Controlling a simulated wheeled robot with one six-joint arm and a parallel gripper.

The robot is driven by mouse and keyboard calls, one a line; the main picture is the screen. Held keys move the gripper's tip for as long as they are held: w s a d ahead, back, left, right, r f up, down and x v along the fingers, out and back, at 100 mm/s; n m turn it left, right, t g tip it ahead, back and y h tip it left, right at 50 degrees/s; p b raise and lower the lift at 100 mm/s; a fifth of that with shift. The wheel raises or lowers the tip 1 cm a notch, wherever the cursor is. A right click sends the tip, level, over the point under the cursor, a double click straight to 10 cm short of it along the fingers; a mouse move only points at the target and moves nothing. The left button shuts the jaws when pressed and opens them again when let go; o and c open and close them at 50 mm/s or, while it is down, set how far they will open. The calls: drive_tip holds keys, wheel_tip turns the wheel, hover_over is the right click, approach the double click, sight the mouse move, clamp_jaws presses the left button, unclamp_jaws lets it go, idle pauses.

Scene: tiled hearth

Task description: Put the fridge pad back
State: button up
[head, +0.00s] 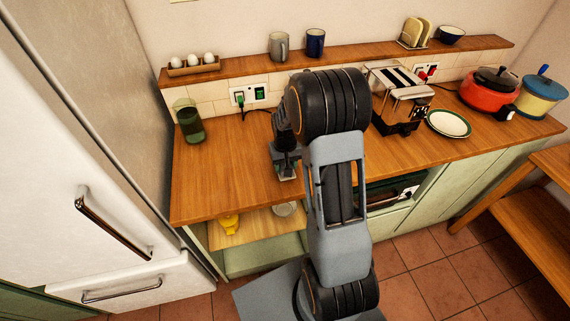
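The white fridge (50,130) stands at the left, with its doors shut. Its upper door has a long metal handle (112,222) and the lower drawer has another handle (122,290). I see no pad on the part of the fridge in view, nor can I make one out elsewhere. My gripper (287,170) points down at the wooden counter (230,180), left of my arm. It is small and dark here, partly hidden by my arm, and I cannot tell whether it holds anything.
A green glass jar (190,124) stands at the counter's left end. A toaster (400,95), a plate (449,123), a red pot (488,92) and a yellow pot (540,95) stand right of my arm. A shelf (240,70) above holds eggs and mugs. The counter's left front is clear.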

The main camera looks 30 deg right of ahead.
drive_tip(key=o, duration=0.4)
drive_tip(key=shift+r, duration=0.15)
wheel_tip(320, 180, up, 11)
drive_tip(key=b, duration=0.1)
drive_tip(key=shift+s+a+r+n+t, duration=0.35)
drive_tip(key=shift+s+a+r+t, duration=0.7)
drive_tip(key=shift+s, duration=1.6)
drive_tip(key=shift+s+a+r+n+t, duration=0.4)
drive_tip(key=shift+s+a+r, duration=0.7)
drive_tip(key=shift+s+a, duration=1.3)
drive_tip(key=shift+s+a+r+n+t, duration=0.35)
drive_tip(key=shift+s+a+r+t, duration=0.6)
drive_tip(key=shift+s, duration=2)
drive_tip(key=shift+a+r+g, duration=0.2)
drive_tip(key=shift+a+g, duration=0.1)
drive_tip(key=shift+a, duration=0.05)
